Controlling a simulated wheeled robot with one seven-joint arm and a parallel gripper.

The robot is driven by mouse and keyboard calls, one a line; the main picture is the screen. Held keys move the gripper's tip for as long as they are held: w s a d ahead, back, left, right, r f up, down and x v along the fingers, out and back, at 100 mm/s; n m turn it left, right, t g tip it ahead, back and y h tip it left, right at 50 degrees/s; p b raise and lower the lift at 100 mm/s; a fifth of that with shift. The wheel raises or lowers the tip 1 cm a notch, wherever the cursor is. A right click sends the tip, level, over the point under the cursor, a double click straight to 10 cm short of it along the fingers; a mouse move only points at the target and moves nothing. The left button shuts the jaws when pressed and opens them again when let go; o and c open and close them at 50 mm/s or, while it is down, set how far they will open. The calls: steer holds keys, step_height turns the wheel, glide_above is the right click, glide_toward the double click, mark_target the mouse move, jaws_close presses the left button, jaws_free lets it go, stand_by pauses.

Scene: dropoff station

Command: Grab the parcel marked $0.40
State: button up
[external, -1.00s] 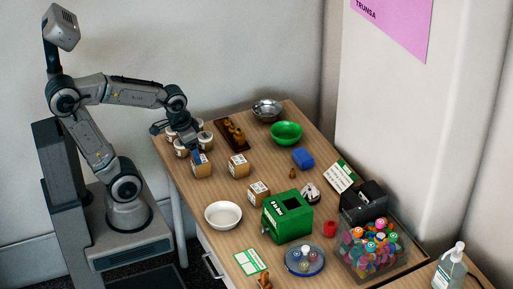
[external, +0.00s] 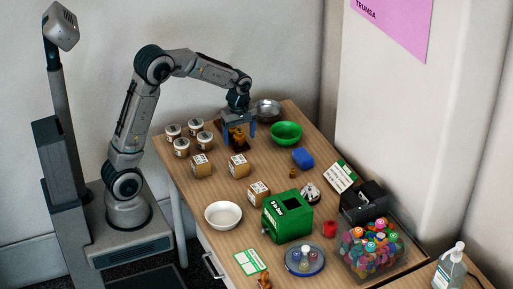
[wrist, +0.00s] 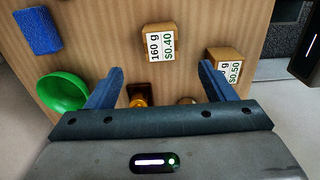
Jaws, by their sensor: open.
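The parcel marked $0.40 (wrist: 158,42) is a small brown box with a white label reading 160 g and $0.40. In the wrist view it is at the top middle, beyond the fingertips and roughly in line with the gap between them. In the external view it appears to be the middle parcel (external: 238,166) on the table. My gripper (external: 238,138) is open and empty, with blue fingers pointing down over the dark tray behind that parcel. The spread fingers (wrist: 161,72) also show in the wrist view, apart from the parcel.
A parcel marked $0.50 (wrist: 228,68) stands right of it in the wrist view. A third parcel (external: 258,194) is nearer the white bowl (external: 223,215). The green bowl (external: 286,132) and dark tray (wrist: 163,87) are close to my fingers. Several jars (external: 182,147) stand at the left edge.

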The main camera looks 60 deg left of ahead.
mark_target(239, 159)
step_height(239, 159, down, 8)
steer(key=shift+f, duration=0.25)
steer(key=shift+a+f, duration=0.15)
steer(key=shift+f, duration=1.15)
steer(key=shift+a+f, duration=0.15)
steer(key=shift+f, duration=1.15)
steer(key=c, duration=1.2)
